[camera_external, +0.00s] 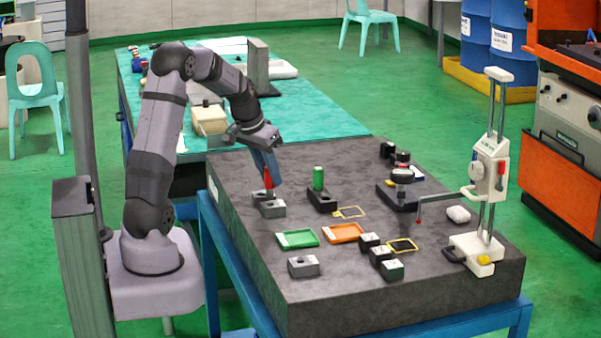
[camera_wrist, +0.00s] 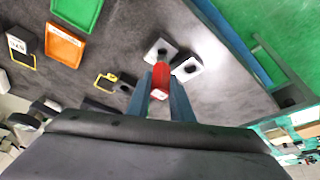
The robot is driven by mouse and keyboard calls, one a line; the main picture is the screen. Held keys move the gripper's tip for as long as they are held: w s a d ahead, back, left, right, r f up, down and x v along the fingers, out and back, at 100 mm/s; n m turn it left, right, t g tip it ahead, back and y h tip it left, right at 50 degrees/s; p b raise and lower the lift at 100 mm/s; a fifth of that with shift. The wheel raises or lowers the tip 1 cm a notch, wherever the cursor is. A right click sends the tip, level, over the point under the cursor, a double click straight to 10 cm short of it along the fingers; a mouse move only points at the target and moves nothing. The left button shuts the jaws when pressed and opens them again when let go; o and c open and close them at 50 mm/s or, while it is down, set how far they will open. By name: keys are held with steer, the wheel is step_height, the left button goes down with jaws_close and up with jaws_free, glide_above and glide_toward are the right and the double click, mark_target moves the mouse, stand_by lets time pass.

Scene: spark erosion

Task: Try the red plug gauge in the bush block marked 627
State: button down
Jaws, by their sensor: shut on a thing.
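The red plug gauge (camera_external: 268,179) is upright between the fingers of my gripper (camera_external: 266,168). In the wrist view the red gauge (camera_wrist: 161,76) sits between the two blue fingers (camera_wrist: 160,92). Below it are two grey bush blocks close together, a nearer one (camera_external: 272,209) and a farther one (camera_external: 258,195); the wrist view shows them as one block (camera_wrist: 155,50) and another (camera_wrist: 188,67), each with a dark hole. The gauge's lower end meets the blocks in the picture; I cannot tell whether it is in a hole. A third grey block (camera_external: 303,267) stands apart. I cannot read any numbers.
A green plug (camera_external: 318,178) stands in a black holder (camera_external: 322,200) to the right. A green tray (camera_external: 297,239) and orange tray (camera_external: 343,233) lie in front. Several small black blocks and a tall height gauge (camera_external: 490,170) stand farther right on the dark stone plate (camera_external: 340,300).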

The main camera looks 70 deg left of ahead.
steer(key=shift+r+p, duration=0.85)
steer(key=shift+r, duration=0.4)
